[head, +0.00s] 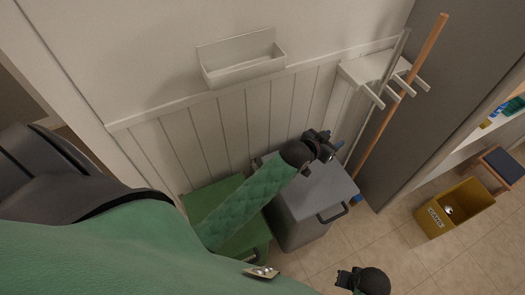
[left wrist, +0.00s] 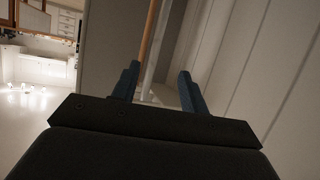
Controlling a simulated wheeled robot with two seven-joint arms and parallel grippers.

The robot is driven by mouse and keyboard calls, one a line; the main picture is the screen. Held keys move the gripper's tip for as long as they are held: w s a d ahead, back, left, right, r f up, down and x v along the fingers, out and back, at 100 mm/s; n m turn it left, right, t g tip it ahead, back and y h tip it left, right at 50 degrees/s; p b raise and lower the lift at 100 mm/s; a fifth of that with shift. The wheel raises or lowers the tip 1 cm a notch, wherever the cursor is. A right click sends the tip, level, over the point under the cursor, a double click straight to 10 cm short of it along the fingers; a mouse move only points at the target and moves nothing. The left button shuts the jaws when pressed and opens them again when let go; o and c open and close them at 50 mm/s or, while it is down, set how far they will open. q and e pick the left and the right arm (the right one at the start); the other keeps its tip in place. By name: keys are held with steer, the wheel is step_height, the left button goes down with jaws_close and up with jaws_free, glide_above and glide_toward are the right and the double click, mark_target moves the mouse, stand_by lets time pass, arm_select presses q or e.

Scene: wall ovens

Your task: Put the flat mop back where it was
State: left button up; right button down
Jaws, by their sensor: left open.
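A pale grey pole (head: 394,58) and a wooden pole (head: 410,80) stand near the wall rack (head: 365,68). Their lower ends are partly hidden, so I cannot tell for sure which is the flat mop. My left gripper (head: 326,147) is open and empty above the grey bin, just left of the poles' lower parts. In the left wrist view the left gripper (left wrist: 159,78) has its two fingers apart, and the wooden pole (left wrist: 150,35) and a pale pole (left wrist: 157,45) show beyond them. My right gripper (head: 346,279) is low in the head view, away from the poles.
A grey lidded bin (head: 300,220) and a green bin (head: 215,205) stand against the panelled wall. A white wall shelf (head: 243,65) hangs above. A yellow box (head: 455,207) and a small stool (head: 503,165) are at the right. The tiled floor between is clear.

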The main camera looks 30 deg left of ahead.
arm_select(q)
steer(key=s+a+f+g+y, duration=0.1)
steer(key=s+f+g, duration=0.1)
steer(key=s+f, duration=0.2)
steer(key=s+a+f+g, duration=0.2)
steer(key=s+f, duration=0.3)
steer(key=s, duration=0.2)
steer(key=s+a+f+n+g+y, duration=0.1)
steer(key=s+f+g, duration=0.1)
steer(key=s+f, duration=0.3)
steer(key=shift+s+a+f+y, duration=0.2)
steer(key=shift+s+f+y, duration=0.1)
steer(key=shift+s, duration=0.3)
steer(key=s+a+f+g, duration=0.1)
steer(key=s+f, duration=0.1)
steer(key=s, duration=0.3)
steer(key=s+a+f+g+y, duration=0.1)
steer(key=s+f+g, duration=0.1)
steer(key=s, duration=0.4)
steer(key=s+a+f+g, duration=0.1)
steer(key=s+g, duration=0.1)
steer(key=s, duration=0.3)
steer(key=shift+s+a+f+n, duration=0.15)
steer(key=shift+a+f+n, duration=0.15)
steer(key=shift+f+n, duration=0.1)
